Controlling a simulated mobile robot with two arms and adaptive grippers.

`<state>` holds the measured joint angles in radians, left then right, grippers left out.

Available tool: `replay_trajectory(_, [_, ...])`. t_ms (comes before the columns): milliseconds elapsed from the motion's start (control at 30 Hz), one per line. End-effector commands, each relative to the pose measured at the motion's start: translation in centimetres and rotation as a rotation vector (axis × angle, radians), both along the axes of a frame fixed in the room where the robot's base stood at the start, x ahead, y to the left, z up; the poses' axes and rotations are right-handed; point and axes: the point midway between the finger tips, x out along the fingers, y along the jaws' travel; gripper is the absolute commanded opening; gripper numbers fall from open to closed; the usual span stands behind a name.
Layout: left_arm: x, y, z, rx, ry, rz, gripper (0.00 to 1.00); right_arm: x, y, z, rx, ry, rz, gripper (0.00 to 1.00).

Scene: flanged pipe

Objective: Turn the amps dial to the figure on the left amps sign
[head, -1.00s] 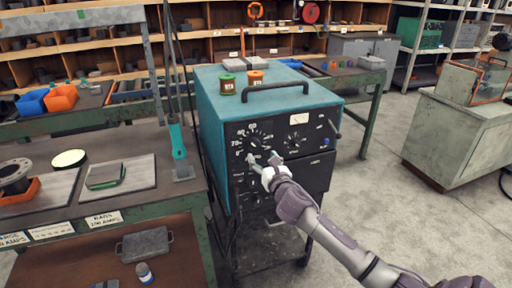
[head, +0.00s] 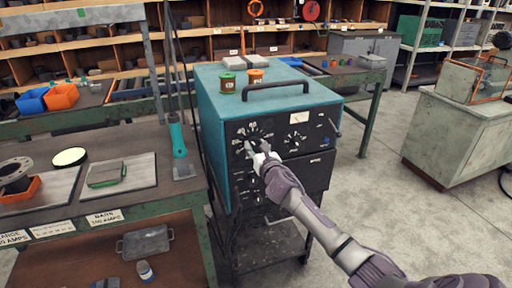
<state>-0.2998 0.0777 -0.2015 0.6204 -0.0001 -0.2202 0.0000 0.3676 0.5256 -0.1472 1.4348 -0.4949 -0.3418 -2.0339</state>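The teal welding machine (head: 209,125) stands in the middle with a black front panel. The amps dial (head: 254,138), with white figures around it, is at the panel's upper left. My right gripper (head: 257,147) is at the dial's lower part, fingertips at or very near its knob. The gripper hides part of the dial, and whether the fingers are closed on the knob is not clear. The left amps sign (head: 13,238) is on the bench edge, cut by the picture's left edge; its figure is hard to read. My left gripper is not in view.
A second, smaller dial (head: 295,139) sits right of the amps dial. A bars amps sign (head: 104,217) is further right on the bench edge. The floor to the right is clear.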

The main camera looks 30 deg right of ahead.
Motion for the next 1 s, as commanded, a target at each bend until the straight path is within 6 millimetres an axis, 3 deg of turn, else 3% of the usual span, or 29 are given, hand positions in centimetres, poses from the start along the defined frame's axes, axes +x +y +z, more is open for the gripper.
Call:
replay_trajectory(33, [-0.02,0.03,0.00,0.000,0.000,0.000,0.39,-0.01,0.01,0.00,0.000,0.000,0.000,0.27])
replay_trajectory(167, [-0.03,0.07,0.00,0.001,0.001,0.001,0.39,-0.01,0.00,0.00,0.000,0.000,0.001,0.07])
replay_trajectory(567, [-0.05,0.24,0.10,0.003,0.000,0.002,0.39,-0.01,0.02,0.04,0.079,-0.020,0.001,0.07])
replay_trajectory(1000, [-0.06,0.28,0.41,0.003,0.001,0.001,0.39,0.01,0.06,0.10,0.438,-0.106,0.000,0.07])
